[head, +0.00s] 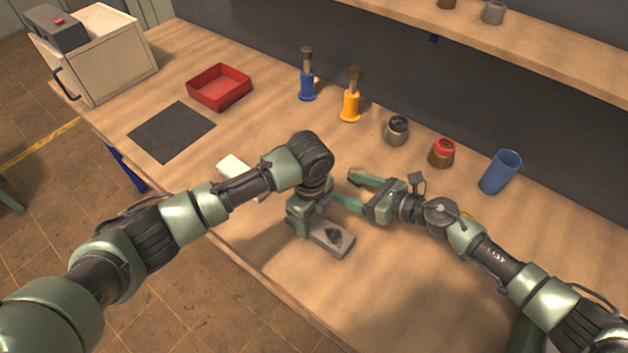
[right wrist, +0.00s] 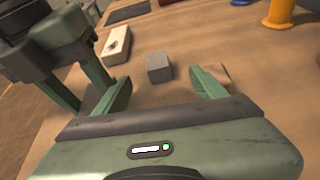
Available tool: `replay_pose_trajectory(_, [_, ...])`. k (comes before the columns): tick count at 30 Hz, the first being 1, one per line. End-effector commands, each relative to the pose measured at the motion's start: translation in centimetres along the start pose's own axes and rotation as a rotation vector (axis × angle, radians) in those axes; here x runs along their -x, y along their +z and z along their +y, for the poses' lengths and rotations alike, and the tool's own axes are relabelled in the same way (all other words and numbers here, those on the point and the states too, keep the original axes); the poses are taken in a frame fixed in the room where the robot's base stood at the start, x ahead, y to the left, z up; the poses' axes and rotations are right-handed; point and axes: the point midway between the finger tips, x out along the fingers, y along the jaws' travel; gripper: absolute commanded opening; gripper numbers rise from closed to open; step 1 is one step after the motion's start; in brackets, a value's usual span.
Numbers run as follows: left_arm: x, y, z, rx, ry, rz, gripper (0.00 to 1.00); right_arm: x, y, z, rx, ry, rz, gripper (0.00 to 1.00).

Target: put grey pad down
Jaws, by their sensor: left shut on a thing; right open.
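The grey pad (head: 341,246) is a flat grey slab with a dark patch on top. It is at the front middle of the table in the head view. My left gripper (head: 318,230) points down and is shut on it; the fingertips are mostly hidden. I cannot tell whether the pad touches the table. My right gripper (head: 345,187) is open and empty, just behind the pad. Its two fingers also show in the right wrist view (right wrist: 162,90), with the left gripper at that view's left edge.
A white block (head: 235,166) lies partly behind my left arm. A small grey block (right wrist: 159,68) lies beyond my right fingers. A dark mat (head: 171,131), red tray (head: 219,87), blue cup (head: 500,172) and several jars and brushes stand farther back. The front right of the table is clear.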

Motion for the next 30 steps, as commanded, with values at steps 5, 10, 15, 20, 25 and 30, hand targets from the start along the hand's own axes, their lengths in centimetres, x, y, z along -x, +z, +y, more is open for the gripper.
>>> replay_pose_trajectory(5, [0.1,0.0,-0.1,0.0,-0.001,0.0,0.0,-0.7,0.0,0.0,0.088,0.0,-0.001,0.71])
replay_pose_trajectory(10, [0.1,0.0,-0.1,0.0,-0.001,0.0,0.0,-3.7,0.1,0.0,0.093,-0.001,-0.002,0.71])
replay_pose_trajectory(15, [0.1,0.0,-0.1,0.0,-0.001,0.0,0.0,-6.1,0.0,0.0,0.092,-0.001,-0.001,0.71])
replay_pose_trajectory(20, [0.1,0.0,-0.1,0.0,-0.001,0.0,0.0,-7.1,0.1,0.1,0.093,0.0,-0.001,0.71])
replay_pose_trajectory(25, [0.1,0.0,-0.1,0.0,-0.001,0.0,0.0,-9.5,0.1,0.6,0.09,0.001,-0.001,0.71])
replay_pose_trajectory(30, [0.1,0.0,-0.1,0.0,-0.001,0.0,0.0,-11.5,0.0,0.6,0.09,-0.002,0.0,0.71])
